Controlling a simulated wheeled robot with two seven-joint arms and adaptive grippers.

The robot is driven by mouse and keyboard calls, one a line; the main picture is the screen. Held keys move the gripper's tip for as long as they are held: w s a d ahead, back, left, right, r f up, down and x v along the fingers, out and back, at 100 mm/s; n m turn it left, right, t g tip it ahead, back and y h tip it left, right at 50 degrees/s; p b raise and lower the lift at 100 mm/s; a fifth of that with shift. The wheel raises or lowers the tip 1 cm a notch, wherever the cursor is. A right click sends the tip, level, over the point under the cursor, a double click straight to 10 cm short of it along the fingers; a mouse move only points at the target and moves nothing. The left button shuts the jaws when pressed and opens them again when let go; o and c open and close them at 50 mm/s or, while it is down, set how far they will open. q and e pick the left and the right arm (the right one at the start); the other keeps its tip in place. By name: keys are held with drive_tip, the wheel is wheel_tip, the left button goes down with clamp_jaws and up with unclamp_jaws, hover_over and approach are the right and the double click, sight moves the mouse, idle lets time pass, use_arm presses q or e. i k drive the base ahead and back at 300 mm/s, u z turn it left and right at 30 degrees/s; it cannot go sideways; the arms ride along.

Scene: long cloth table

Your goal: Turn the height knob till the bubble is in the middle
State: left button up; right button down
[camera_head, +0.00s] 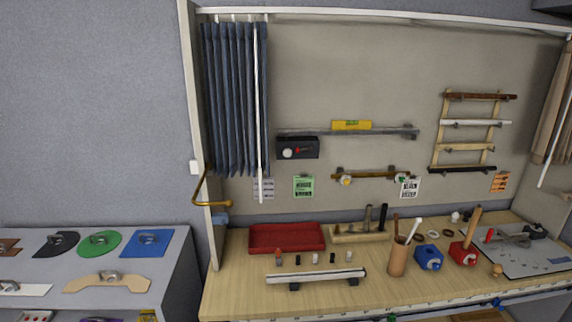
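A yellow spirit level (351,125) rests on a grey rail (300,132) on the back board. Its vial is too small to show where the bubble lies. A black box (312,143) is mounted below the rail's left end. It carries a round white knob (287,153) and a small red mark. I cannot tell if this is the height knob. A lower brass bar (372,174) has a round fitting near each end. Neither of my grippers is in view.
A wooden table holds a red tray (287,237), a wooden holder, a metal bar on black feet (316,276), a brown cup (398,258) and blue and red blocks. A blue curtain (232,100) hangs left of the board. A grey side table (90,265) stands left.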

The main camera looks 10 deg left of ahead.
sight(287, 152)
drive_tip(key=z, duration=0.9)
drive_tip(key=i, duration=1.05)
